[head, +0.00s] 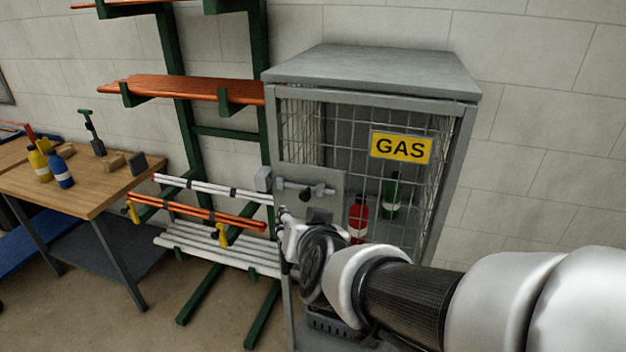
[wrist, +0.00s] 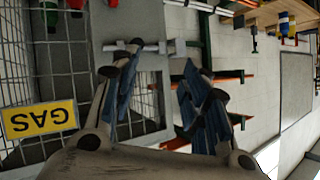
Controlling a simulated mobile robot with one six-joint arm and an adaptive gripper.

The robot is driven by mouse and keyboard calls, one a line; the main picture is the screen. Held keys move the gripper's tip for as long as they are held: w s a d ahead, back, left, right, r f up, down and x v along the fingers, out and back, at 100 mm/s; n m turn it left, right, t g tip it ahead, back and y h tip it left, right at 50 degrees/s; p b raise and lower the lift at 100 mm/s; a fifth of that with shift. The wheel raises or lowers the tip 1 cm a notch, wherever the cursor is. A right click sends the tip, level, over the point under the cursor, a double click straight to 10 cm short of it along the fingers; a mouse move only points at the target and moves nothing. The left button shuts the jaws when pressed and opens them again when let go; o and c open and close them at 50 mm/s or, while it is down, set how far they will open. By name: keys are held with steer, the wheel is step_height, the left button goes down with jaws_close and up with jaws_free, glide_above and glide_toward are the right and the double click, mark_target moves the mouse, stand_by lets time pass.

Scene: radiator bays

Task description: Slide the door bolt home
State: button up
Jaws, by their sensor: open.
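The grey gas cage (head: 375,72) stands against the wall with its mesh door closed or nearly so. A grey lock plate (head: 325,182) on the door carries the bolt (head: 295,186), a light horizontal bar with a dark knob (head: 305,197). A grey block (head: 264,179) sits at the cage's left post, by the bar's left end. I cannot tell whether the bar enters it. My gripper (head: 283,213) is just below the bolt. In the wrist view my gripper (wrist: 160,72) is open and empty, with the bolt (wrist: 142,48) beyond its fingertips.
A yellow GAS sign (head: 401,147) hangs on the mesh. Red (head: 358,218) and green (head: 392,195) cylinders stand inside. A green rack (head: 188,100) with pipes (head: 200,212) stands close on the left, beside a wooden workbench (head: 85,185).

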mark_target(304, 197)
steer(key=a+f+m+t+h+b, duration=0.2)
steer(key=a+f+t+h, duration=0.4)
steer(key=f+h, duration=0.2)
steer(key=shift+m, duration=0.3)
steer(key=b+x, duration=0.1)
steer(key=x, duration=0.5)
steer(key=b+x, duration=0.1)
steer(key=x, duration=0.4)
steer(key=b+x, duration=0.1)
steer(key=x, duration=0.5)
steer(key=shift+w+d+f, duration=0.15)
steer(key=shift+w+d, duration=0.15)
steer(key=shift+d, duration=0.15)
steer(key=shift+c, duration=0.6)
jaws_close()
